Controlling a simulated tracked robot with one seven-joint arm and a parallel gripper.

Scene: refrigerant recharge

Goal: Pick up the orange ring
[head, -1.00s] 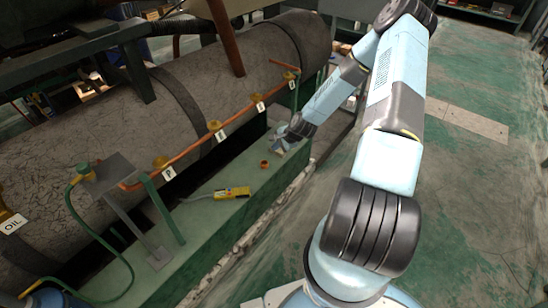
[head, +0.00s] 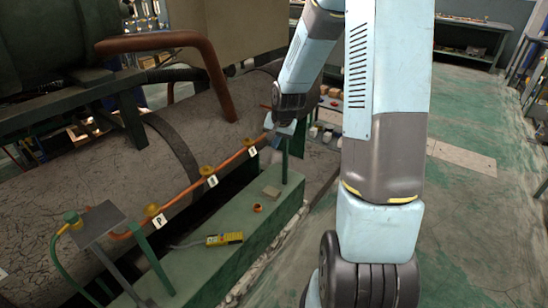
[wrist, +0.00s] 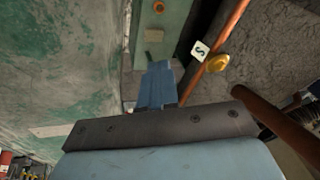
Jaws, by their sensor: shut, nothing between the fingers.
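The orange ring (head: 257,208) lies on the green ledge (head: 215,262) in the head view, just in front of a small grey block (head: 271,194). It also shows small at the top edge of the wrist view (wrist: 158,7). My gripper (head: 284,129) is beyond and above the ring, near the far end of the copper pipe, and partly hidden by dark parts of my arm. In the wrist view my gripper (wrist: 158,66) has its light blue fingers together, with nothing held. The ring is clear of the fingers.
The copper pipe (head: 184,198) with yellow valves and letter tags runs above the ledge, beside a large grey tank (head: 75,205). Green posts rise from the ledge. Open floor lies to the right.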

